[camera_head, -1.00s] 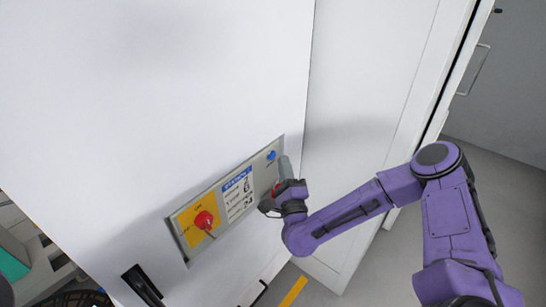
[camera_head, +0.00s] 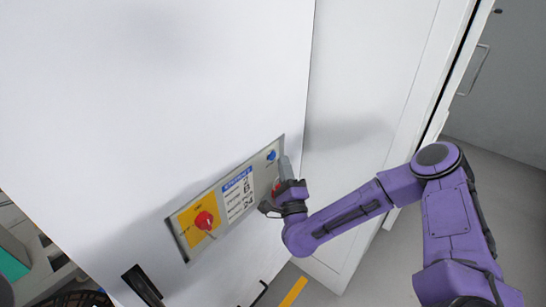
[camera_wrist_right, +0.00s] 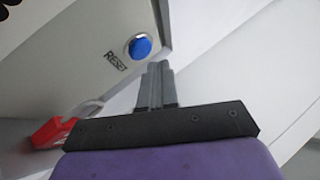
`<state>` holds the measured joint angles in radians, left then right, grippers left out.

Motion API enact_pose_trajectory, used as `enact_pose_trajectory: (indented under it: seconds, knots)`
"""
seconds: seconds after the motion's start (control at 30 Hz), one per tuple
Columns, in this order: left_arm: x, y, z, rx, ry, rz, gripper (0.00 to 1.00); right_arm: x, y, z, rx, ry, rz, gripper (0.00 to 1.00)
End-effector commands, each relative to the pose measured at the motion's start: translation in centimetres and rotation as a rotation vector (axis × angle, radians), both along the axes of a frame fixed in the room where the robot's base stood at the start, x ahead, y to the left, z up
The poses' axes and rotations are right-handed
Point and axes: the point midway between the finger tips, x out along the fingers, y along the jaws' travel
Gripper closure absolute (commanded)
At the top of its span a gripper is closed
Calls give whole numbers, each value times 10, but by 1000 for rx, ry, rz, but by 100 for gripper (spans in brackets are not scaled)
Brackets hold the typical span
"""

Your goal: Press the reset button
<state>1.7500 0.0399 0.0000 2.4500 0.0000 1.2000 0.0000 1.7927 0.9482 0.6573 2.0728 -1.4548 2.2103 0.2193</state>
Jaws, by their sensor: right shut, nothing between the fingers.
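The blue reset button (camera_head: 271,155) is at the upper right end of a grey panel on the white cabinet. In the right wrist view the blue button (camera_wrist_right: 140,47) stands beside the word RESET. My right gripper (camera_head: 285,163) is shut and empty. Its fingertips are just below and right of the button in the head view, and a visible gap separates them from it in the right wrist view, where the closed fingers (camera_wrist_right: 157,72) point towards it. My left gripper is not in view.
The panel also carries a red knob on a yellow plate (camera_head: 189,216) and a display with a blue header (camera_head: 238,196). A red padlock-like part (camera_wrist_right: 52,131) hangs below the button in the right wrist view. A white door or wall (camera_head: 365,80) stands close on the right.

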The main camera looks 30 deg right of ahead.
Motion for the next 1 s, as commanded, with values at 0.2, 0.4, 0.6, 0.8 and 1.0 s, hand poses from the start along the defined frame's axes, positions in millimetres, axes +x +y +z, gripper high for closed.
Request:
enact_pose_trajectory:
  seconds: [0.2, 0.4, 0.6, 0.8, 1.0]
  knots:
    - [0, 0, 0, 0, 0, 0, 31, 0, 0, 0, 0, 0, 0, 100]
    - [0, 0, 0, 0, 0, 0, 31, 0, 0, 0, 0, 0, 0, 100]
    - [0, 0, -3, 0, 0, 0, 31, 2, 1, -1, -1, -1, 1, 100]
    - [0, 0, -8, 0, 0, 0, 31, 8, 4, -1, -1, 0, 2, 100]
    - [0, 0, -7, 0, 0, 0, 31, 8, 4, 0, 0, 0, 1, 100]
